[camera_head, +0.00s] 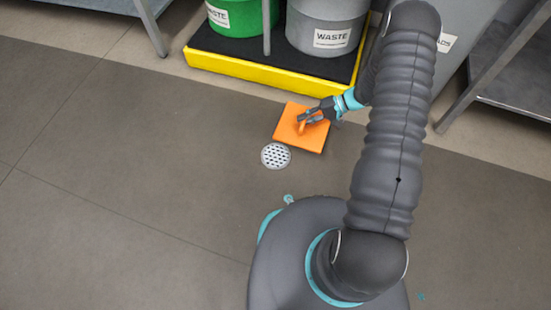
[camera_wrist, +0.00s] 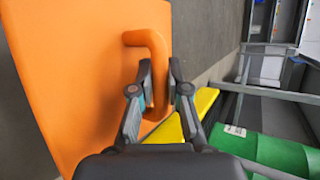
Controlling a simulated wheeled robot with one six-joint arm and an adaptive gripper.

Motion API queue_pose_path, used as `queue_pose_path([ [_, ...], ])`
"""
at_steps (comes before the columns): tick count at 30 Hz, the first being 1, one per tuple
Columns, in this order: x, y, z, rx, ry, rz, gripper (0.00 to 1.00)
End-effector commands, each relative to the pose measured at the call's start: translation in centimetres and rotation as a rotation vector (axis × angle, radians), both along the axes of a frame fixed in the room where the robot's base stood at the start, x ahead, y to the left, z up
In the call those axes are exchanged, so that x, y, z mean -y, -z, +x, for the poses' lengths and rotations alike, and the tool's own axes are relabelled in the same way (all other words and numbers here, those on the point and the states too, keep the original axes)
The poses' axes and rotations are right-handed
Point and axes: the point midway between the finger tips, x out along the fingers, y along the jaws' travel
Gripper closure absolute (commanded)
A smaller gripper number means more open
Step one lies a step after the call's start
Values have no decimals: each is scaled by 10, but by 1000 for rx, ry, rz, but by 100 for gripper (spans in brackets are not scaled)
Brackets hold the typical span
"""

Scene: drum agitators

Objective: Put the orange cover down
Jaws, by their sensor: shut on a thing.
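The orange cover (camera_head: 292,127) is a flat square plate with a raised bar handle. In the head view it shows beside the round floor drain (camera_head: 275,156), over the grey floor. I cannot tell whether it touches the floor. My gripper (camera_head: 311,118) is shut on the cover's handle. In the wrist view the cover (camera_wrist: 80,75) fills the left side, and its handle (camera_wrist: 155,55) passes between the two fingers of my gripper (camera_wrist: 160,85). The drain's perforated grate is uncovered in the head view.
A yellow-edged spill pallet (camera_head: 270,76) holds a green waste drum (camera_head: 236,15) and a grey waste drum (camera_head: 325,28) behind the cover. Metal table legs stand at the upper left and right. The floor left of the drain is clear.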

Motion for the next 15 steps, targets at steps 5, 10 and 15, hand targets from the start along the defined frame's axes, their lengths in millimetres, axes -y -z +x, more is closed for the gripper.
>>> queue_pose_path([
  [5,-18,15,-10,-4,-31,-1,100],
  [10,-47,35,-26,-6,-32,-2,100],
  [15,-76,54,-41,-6,-30,-1,100],
])
